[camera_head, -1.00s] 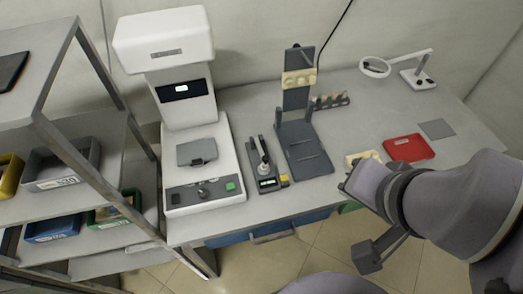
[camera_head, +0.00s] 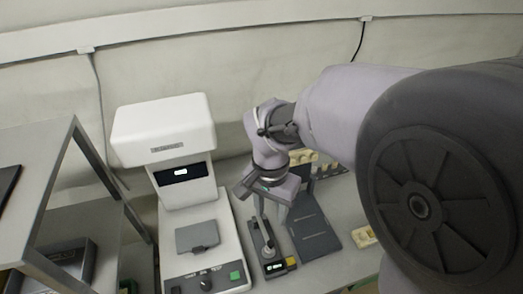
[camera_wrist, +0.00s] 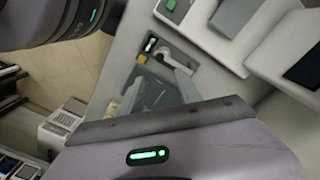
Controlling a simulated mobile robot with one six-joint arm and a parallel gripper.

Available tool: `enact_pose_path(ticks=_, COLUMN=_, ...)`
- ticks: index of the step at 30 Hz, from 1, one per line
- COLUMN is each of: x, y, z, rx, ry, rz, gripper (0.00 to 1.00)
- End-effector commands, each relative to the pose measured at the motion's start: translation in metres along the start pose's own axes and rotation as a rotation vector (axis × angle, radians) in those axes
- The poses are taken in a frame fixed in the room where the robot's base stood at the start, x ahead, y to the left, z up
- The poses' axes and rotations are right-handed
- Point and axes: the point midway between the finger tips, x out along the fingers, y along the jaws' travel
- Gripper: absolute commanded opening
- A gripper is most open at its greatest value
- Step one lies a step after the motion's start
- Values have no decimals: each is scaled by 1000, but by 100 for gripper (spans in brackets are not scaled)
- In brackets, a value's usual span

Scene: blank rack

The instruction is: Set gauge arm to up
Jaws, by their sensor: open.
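The gauge (camera_head: 274,266) is a narrow dark block with a small lit display and a yellow part at its front end. It stands on the bench between the white machine and the dark stand. Its pale arm (camera_head: 268,247) is partly hidden by my gripper, and I cannot tell whether it is up or down. My gripper (camera_head: 271,214) is open, pointing down over the back part of the gauge. I cannot tell whether a finger touches the arm. In the wrist view the gauge's lit display (camera_wrist: 150,44) shows beyond the fingers.
The white machine (camera_head: 178,130) with a grey plate stands close on the left. The dark stand (camera_head: 313,235) is close on the right. A cream part (camera_head: 363,237) lies further right. A metal shelf (camera_head: 62,180) is at far left.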

Motion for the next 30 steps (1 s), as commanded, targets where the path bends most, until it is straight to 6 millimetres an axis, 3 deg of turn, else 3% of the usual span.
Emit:
enact_pose_path(ticks=1, x=23, y=1, z=1, rx=1, ry=-4, rz=3, gripper=41)
enact_pose_path(ticks=6, x=76, y=1, z=1, rx=1, ry=-3, rz=2, gripper=41)
enact_pose_path(ticks=12, x=121, y=0, z=1, rx=1, ry=-3, rz=1, gripper=41)
enact_pose_path(ticks=18, x=137, y=0, z=0, rx=-1, ry=-1, rz=-1, gripper=41)
enact_pose_path(ticks=25, x=136, y=0, z=0, rx=0, ry=0, rz=-1, gripper=41)
enact_pose_path(ticks=30, x=136, y=0, z=0, rx=0, ry=0, rz=-1, gripper=10)
